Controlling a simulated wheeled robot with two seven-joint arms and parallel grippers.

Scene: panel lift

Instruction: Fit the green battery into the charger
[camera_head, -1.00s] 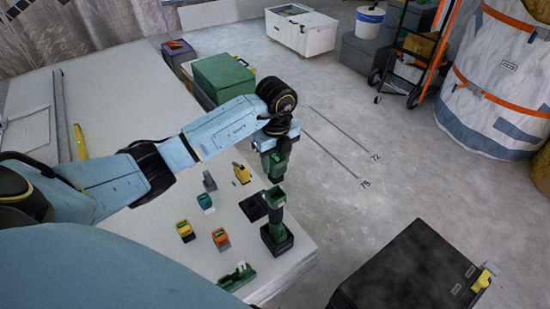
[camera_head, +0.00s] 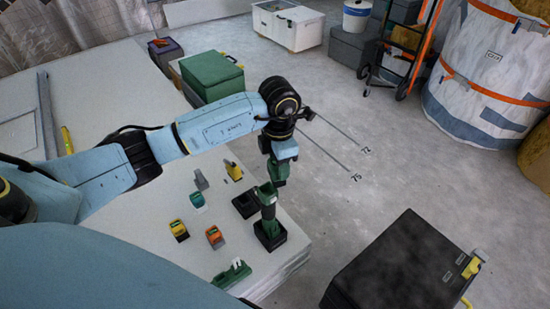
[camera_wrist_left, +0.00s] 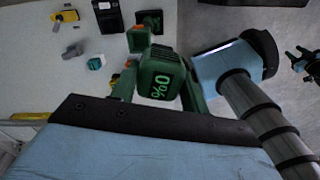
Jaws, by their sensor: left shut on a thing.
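My left gripper (camera_head: 277,180) is shut on the green battery, near the table's right edge. The left wrist view shows the battery (camera_wrist_left: 160,82) between the green fingers, its face marked "0%". In the head view the gripper and battery are hard to tell apart. A low black box (camera_head: 246,205), which looks like the charger, sits on the table below and left of the gripper; it also shows in the left wrist view (camera_wrist_left: 107,17). A green upright tool (camera_head: 269,215) on a black base stands beside it and overlaps the gripper in the head view.
On the table are a yellow tool (camera_head: 234,171), a grey piece (camera_head: 200,180), a teal battery (camera_head: 197,199), a yellow one (camera_head: 179,230), an orange one (camera_head: 215,237) and a green piece (camera_head: 232,275). A black case (camera_head: 400,270) stands right of the table, with clear floor between.

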